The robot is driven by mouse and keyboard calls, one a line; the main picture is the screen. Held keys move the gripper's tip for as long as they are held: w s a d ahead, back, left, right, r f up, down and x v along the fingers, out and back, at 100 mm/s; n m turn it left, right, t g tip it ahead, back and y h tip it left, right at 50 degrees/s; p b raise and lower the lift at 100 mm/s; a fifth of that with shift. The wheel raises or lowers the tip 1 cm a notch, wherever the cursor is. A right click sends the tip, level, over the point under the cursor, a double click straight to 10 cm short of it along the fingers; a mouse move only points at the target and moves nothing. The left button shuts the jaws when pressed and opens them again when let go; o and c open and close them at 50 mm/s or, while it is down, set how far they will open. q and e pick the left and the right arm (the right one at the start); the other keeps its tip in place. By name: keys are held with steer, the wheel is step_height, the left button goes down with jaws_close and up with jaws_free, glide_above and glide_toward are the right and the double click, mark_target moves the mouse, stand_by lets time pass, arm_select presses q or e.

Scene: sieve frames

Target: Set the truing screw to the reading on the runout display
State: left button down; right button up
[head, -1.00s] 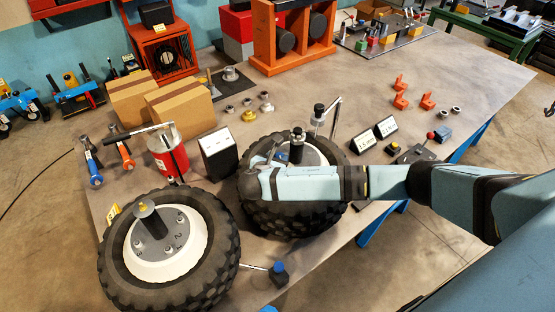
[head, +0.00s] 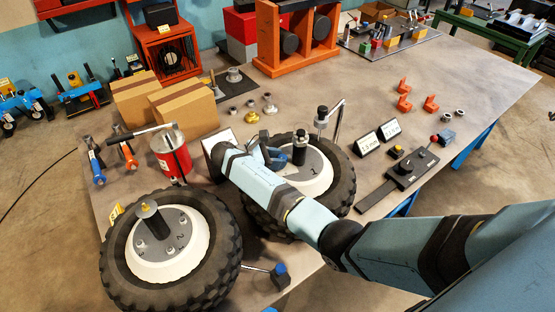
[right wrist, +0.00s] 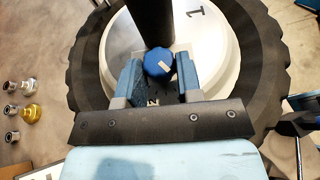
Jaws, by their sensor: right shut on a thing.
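The right-hand wheel (head: 343,180) lies flat, with a white hub and a dark central post (head: 300,148). A blue knob with a pale mark, which looks like the truing screw (right wrist: 159,63), sits by the post in the right wrist view. My right gripper (right wrist: 160,75) is shut on this knob, with a blue finger on each side; it also shows in the head view (head: 275,157). Two white displays stand right of the wheel, a nearer one (head: 368,144) and a farther one (head: 390,130); their digits are too small to read surely. My left gripper is out of view.
Another wheel (head: 225,270) lies at the front left. A red can (head: 173,160) and cardboard boxes (head: 185,105) stand behind it. A dark control box (head: 410,165) lies at the right. Several small metal parts lie behind the right-hand wheel.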

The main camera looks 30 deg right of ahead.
steer(key=m+g+y, duration=0.2)
steer(key=m+g, duration=0.3)
steer(key=shift+w+y, duration=0.4)
steer(key=shift+w+d+m+g+y, duration=0.1)
steer(key=shift+d+m+g+y, duration=0.05)
steer(key=shift+m+g+y, duration=0.55)
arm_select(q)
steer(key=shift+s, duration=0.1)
arm_select(e)
steer(key=shift+d+m+g, duration=0.15)
steer(key=shift+m+g, duration=0.25)
steer(key=shift+g, duration=0.1)
steer(key=o, duration=0.9)
steer(key=shift+r, duration=0.1)
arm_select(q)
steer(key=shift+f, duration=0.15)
arm_select(e)
steer(key=shift+o, duration=0.2)
